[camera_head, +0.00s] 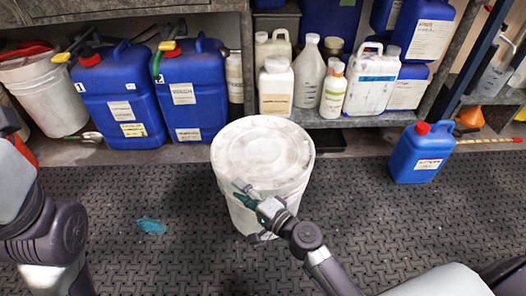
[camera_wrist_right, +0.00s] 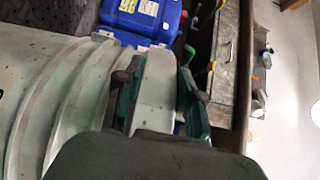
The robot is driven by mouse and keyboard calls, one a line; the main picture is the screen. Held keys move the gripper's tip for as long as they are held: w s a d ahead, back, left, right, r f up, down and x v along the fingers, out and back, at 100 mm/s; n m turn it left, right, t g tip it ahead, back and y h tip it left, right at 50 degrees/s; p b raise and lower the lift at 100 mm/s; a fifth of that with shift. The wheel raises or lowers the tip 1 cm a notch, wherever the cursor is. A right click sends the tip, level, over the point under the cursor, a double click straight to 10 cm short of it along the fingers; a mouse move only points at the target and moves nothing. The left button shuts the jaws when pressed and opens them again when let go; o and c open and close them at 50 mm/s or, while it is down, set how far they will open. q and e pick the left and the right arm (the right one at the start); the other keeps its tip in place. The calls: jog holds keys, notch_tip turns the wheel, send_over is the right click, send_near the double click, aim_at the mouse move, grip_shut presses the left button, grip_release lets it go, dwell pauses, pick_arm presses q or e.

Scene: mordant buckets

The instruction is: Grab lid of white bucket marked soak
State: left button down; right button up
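A white bucket (camera_head: 238,212) with a round, ridged white lid (camera_head: 262,152) stands upright on the dark mat in the middle of the head view. The lid sits on it. I see no readable marking on the bucket.
Blue canisters (camera_head: 119,100) and another white bucket (camera_head: 47,95) stand at the back left. A low shelf (camera_head: 345,121) holds several white bottles. A blue red-capped canister (camera_head: 421,153) stands on the mat (camera_head: 340,235) at right. A teal scrap (camera_head: 151,226) lies left of the bucket.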

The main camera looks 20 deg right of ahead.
jog(key=shift+d, duration=0.1)
grip_shut()
jog(key=shift+w, duration=0.1)
jog(key=shift+r, duration=0.15)
